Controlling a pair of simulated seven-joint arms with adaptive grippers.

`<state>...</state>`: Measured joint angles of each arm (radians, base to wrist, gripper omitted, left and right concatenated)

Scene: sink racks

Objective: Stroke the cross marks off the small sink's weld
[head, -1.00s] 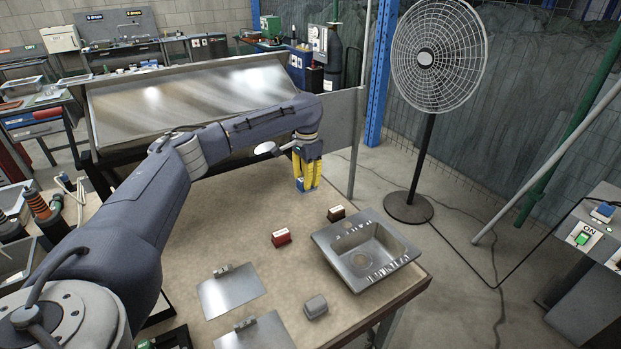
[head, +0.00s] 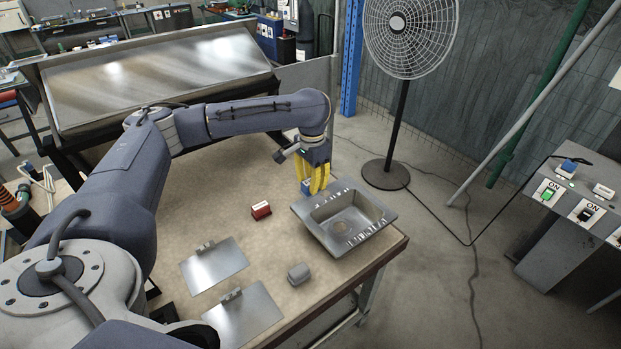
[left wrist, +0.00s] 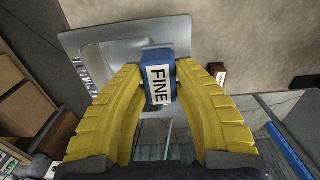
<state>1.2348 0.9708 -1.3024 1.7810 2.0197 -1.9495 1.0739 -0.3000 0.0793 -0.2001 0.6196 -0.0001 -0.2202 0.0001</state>
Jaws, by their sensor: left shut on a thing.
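The small steel sink (head: 376,236) lies at the table's right corner, its basin facing up. Rows of small marks show along its near and far sides, too small to read as crosses. My left gripper (head: 314,186) has yellow fingers shut on a blue block (head: 305,188) at the sink's far left corner. In the left wrist view the block (left wrist: 158,84) reads FINE, between the fingertips (left wrist: 157,80), and overlaps the sink (left wrist: 85,40). I cannot tell whether block and sink touch. My right gripper is not in view.
A red block (head: 261,210) lies left of the sink, a grey block (head: 299,273) in front. Two thin metal plates (head: 213,265) lie at the near left. A brown block (left wrist: 217,70) shows in the left wrist view. A fan (head: 398,110) stands beyond the table.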

